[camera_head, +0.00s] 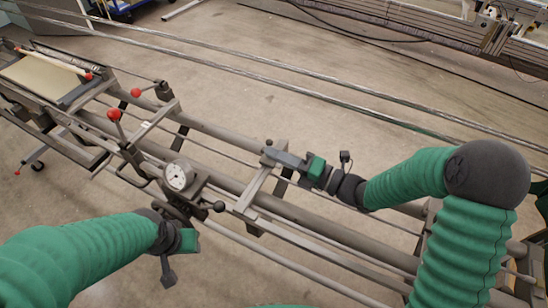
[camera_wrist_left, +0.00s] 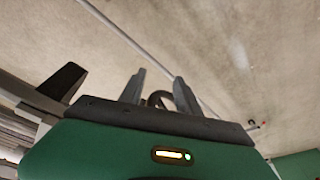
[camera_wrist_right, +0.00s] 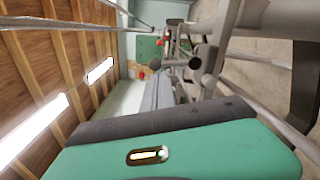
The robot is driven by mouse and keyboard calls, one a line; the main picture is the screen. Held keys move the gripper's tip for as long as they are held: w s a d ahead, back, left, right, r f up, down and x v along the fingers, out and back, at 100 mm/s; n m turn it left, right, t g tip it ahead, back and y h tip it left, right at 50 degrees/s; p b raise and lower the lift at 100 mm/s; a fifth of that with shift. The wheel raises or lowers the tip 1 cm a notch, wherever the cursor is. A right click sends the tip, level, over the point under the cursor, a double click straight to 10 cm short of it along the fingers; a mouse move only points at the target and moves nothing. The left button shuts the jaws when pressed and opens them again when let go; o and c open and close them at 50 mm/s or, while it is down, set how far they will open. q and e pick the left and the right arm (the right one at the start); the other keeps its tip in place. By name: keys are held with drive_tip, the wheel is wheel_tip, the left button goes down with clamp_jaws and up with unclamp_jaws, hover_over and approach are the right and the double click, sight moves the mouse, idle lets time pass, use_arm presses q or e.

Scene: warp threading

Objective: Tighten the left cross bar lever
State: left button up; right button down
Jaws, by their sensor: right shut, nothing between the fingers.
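My right gripper (camera_head: 272,155) is shut and empty, its grey fingers at the far end of a grey cross bar (camera_head: 254,190) laid over the machine's rails. A small dark part at the fingertips may be that bar's lever; contact is unclear. In the right wrist view the closed fingers (camera_wrist_right: 158,92) point along the machine. My left gripper (camera_head: 189,240) is at the near side, below the dial; its fingers hardly show there. In the left wrist view its two fingers (camera_wrist_left: 160,84) stand apart over floor, with a dark curved part between or behind them. I cannot tell which lever is the left one.
A white dial gauge (camera_head: 178,177) and a black ball knob (camera_head: 219,207) stand close to my left gripper. Red-knobbed levers (camera_head: 114,115) rise farther left. Long rails (camera_head: 310,225) run under both arms. Bare concrete floor (camera_head: 270,95) lies behind the machine.

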drive_tip(key=shift+w+d+r+m, duration=0.2)
drive_tip(key=shift+w+d+m, duration=0.15)
drive_tip(key=shift+w+m, duration=0.3)
drive_tip(key=shift+r+b, duration=0.15)
drive_tip(key=shift+b, duration=0.15)
